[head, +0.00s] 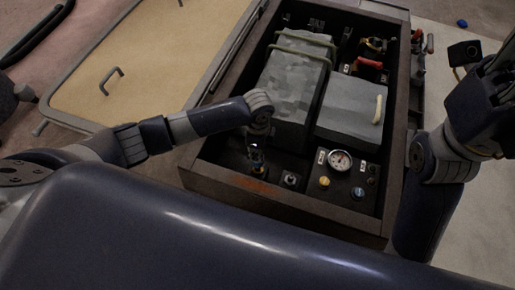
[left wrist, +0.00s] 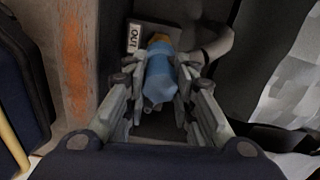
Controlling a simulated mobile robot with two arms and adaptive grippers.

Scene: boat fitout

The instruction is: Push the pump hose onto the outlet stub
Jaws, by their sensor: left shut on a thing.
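My left gripper (left wrist: 158,95) is shut on a short blue piece, which I take to be the pump hose (left wrist: 159,78). Its far end meets a yellow-orange part (left wrist: 160,40), perhaps the outlet stub, beside a white "OUT" label (left wrist: 134,38). I cannot tell whether the hose is around the stub or only against it. In the head view, my left gripper (head: 257,158) reaches down into the dark box at its left side, and the hose is mostly hidden. My right gripper (head: 492,85) is at the far right, clear of the box; its fingers are unclear.
The dark open box (head: 290,209) holds a grey patterned block (head: 293,85), a grey case (head: 350,108) with a pale handle, and a round gauge (head: 340,160). A grey curved part (left wrist: 216,46) lies close right of the hose. A tan panel (head: 150,60) lies left.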

